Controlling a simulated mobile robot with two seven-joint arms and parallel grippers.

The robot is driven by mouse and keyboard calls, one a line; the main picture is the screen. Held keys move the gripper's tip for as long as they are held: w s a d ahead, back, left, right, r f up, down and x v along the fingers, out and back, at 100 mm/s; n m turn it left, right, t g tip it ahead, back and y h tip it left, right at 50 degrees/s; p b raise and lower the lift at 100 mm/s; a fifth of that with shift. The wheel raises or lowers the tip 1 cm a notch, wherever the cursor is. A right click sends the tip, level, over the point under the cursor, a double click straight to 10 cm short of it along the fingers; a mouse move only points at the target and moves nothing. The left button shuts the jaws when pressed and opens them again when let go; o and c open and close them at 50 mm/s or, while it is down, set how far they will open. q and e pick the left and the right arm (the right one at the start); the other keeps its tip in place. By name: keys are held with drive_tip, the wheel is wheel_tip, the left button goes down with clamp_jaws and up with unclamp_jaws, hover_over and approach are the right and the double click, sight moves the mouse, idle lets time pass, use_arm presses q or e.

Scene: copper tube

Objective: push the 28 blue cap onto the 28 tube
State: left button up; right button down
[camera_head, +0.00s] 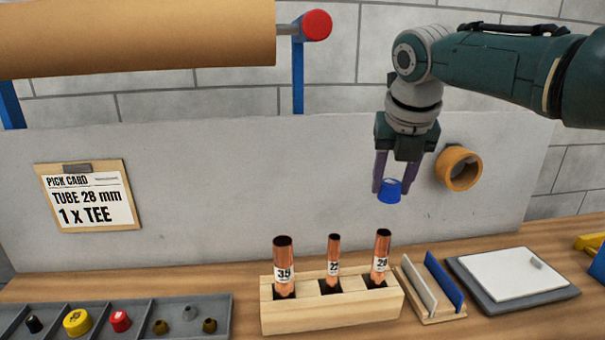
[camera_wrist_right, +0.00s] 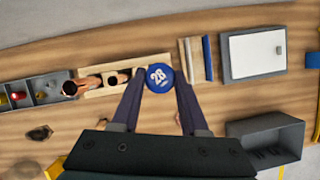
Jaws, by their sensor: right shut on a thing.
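The blue cap (camera_head: 389,192) is held between the fingertips of my right gripper (camera_head: 388,183). In the right wrist view the blue cap (camera_wrist_right: 158,78) shows its top marked 28, with a finger on each side. The 28 tube (camera_head: 381,252) is copper and stands upright in the right slot of the wooden rack (camera_head: 332,318). The cap is in the air above this tube, apart from it and slightly right of its top in the head view. In the wrist view the cap hides the 28 tube. My left gripper is out of view.
The 35 tube (camera_head: 284,268) and 22 tube (camera_head: 333,265) stand in the same rack. A holder with white and blue plates (camera_head: 445,280) is right of it, then a grey pad (camera_head: 525,292). A parts tray (camera_head: 215,310) is left. An orange ring (camera_head: 459,169) is on the backboard.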

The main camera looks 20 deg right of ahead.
drive_tip(key=b, duration=0.5)
hover_over(384, 233)
drive_tip(key=f, duration=0.5)
drive_tip(key=shift+s+a+f, duration=0.1)
drive_tip(key=shift+s+f, duration=0.15)
drive_tip(key=shift+f, duration=0.15)
drive_tip(key=shift+p, duration=0.35)
idle(0.7)
drive_tip(key=shift+f, duration=0.25)
drive_tip(key=shift+f+b, duration=0.3)
drive_tip(key=shift+b, duration=0.2)
drive_tip(key=shift+f+b, duration=0.3)
drive_tip(key=shift+f+b, duration=0.9)
drive_tip(key=shift+f, duration=0.15)
